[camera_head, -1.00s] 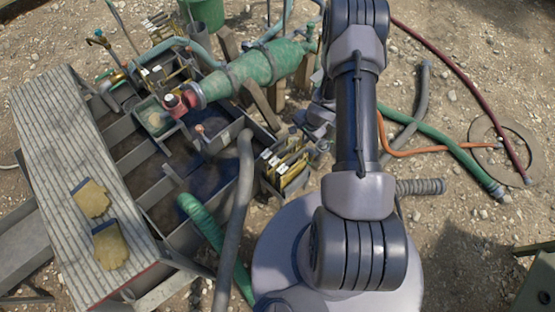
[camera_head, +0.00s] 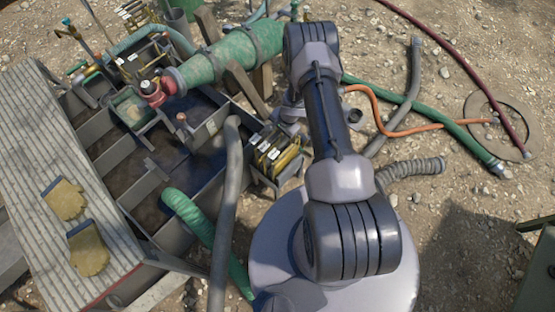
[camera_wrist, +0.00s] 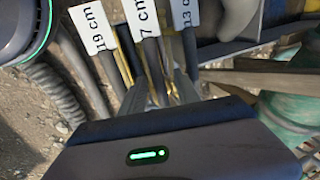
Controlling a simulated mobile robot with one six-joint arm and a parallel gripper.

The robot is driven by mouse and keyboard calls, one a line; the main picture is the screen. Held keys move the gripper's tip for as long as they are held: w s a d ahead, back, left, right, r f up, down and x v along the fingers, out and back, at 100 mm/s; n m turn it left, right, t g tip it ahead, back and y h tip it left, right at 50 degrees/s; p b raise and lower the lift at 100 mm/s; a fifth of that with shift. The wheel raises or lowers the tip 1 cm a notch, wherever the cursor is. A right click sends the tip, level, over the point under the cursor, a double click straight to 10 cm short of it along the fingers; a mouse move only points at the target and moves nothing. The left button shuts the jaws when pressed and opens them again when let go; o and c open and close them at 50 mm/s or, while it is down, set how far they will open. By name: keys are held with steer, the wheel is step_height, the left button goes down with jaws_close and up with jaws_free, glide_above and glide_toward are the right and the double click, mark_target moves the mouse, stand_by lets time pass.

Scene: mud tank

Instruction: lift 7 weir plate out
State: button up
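The weir plate labelled 7 cm (camera_wrist: 144,22) is in the middle of the wrist view, between a plate labelled 19 cm (camera_wrist: 92,28) on its left and a plate whose label ends in 3 cm (camera_wrist: 184,14) on its right. My gripper (camera_wrist: 158,95) shows two grey fingers spread apart, pointing toward the 7 cm plate; it looks open, and I cannot tell whether the fingers touch the plate. In the head view, a rack of yellow-edged plates (camera_head: 270,152) stands beside the tank, labels too small to read. The gripper is mostly hidden behind my arm there.
The mud tank (camera_head: 120,150) lies left of the rack, with a plank walkway and gloves (camera_head: 88,248). A grey hose (camera_head: 228,190) runs close beside the rack. A green pipe (camera_head: 225,55) is beyond it. More plates stand at the tank's far end (camera_head: 140,62). Gravel at right has several hoses.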

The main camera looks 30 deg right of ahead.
jaws_close()
stand_by(1.3)
